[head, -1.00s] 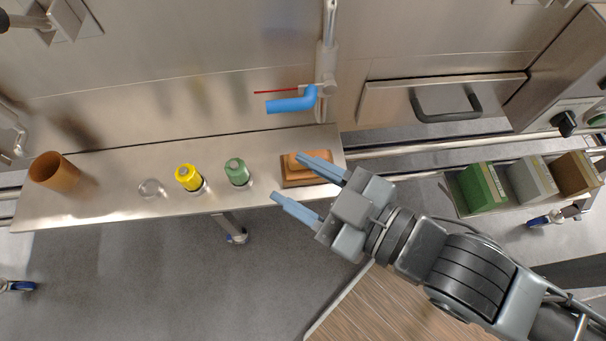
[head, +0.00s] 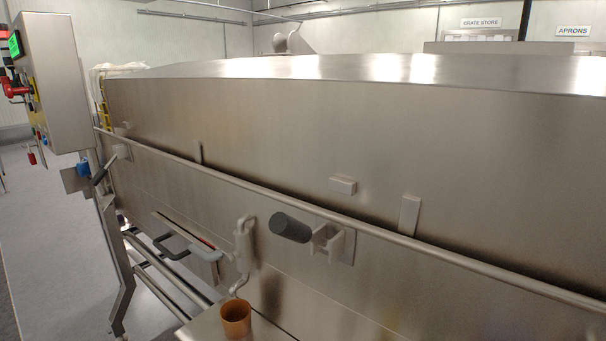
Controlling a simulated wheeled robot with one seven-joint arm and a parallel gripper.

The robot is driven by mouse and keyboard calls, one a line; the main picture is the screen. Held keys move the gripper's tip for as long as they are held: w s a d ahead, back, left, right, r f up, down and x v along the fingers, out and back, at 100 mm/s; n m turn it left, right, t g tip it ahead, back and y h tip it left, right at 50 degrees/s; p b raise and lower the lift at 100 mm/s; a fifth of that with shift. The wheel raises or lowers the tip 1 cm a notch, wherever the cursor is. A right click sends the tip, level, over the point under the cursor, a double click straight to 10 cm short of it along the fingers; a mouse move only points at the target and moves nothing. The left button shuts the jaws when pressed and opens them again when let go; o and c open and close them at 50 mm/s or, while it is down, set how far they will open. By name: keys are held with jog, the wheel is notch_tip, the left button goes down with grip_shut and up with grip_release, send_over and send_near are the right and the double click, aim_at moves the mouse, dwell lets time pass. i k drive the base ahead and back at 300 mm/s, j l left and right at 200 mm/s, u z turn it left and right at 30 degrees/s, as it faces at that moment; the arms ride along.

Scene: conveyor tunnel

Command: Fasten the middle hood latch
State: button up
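The long steel hood (head: 330,115) runs across the head view. A latch with a thick black grip (head: 290,228) and a steel bracket (head: 331,241) sits on the wall below the rail. Its grip sticks outward, to the left of the bracket. A small steel block (head: 343,186) is on the hood just above it, apart from the latch. A second latch with a dark handle (head: 103,170) is at the far left end. I cannot tell from this view which latch is the middle one. My gripper is out of view.
A steel rail (head: 385,234) runs along the hood's lower edge. An orange-brown cup (head: 236,318) stands on the shelf below the nearer latch.

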aim_at(282, 225)
jog(key=k+l+u, duration=0.2)
jog(key=k, duration=0.25)
jog(key=u, duration=1.4)
